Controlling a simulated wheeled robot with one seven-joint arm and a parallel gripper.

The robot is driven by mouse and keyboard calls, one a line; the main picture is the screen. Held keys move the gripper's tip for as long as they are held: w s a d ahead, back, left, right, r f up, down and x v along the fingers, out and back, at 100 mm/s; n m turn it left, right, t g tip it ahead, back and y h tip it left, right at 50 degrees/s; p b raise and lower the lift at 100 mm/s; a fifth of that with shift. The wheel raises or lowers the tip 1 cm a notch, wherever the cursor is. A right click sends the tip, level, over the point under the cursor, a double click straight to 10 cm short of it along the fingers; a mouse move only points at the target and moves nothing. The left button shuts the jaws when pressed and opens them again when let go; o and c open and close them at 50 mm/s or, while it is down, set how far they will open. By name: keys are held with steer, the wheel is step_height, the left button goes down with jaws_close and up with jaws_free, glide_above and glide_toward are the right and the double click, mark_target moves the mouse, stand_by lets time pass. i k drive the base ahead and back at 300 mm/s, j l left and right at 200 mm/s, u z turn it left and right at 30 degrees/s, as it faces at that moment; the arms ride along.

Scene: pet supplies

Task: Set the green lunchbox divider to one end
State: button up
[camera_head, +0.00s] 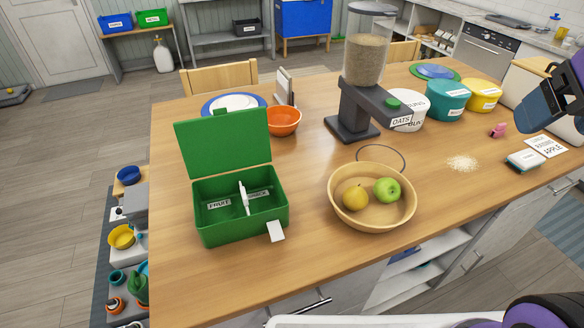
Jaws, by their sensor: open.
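The green lunchbox (246,229) stands on the wooden table, left of centre, with its lid (224,141) raised at the back. A thin white divider (243,199) stands upright inside, near the middle of the box's length. It parts a left compartment labelled FRUIT (219,204) from a right one whose label, apparently SNACK (258,194), is partly hidden by the divider. My gripper (527,121) is at the right edge, above the table's right part and far from the lunchbox. It is open, and I see nothing held in it.
A wooden bowl (373,218) with a yellow fruit and a green apple stands right of the lunchbox. A tall grain dispenser (361,97), an orange bowl (283,122) and several tubs stand behind. A white tag (276,231) is at the lunchbox's front right corner. The table's front left is clear.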

mark_target(243, 196)
steer(key=k+j+u, duration=0.1)
steer(key=u, duration=0.25)
steer(key=j+u, duration=0.35)
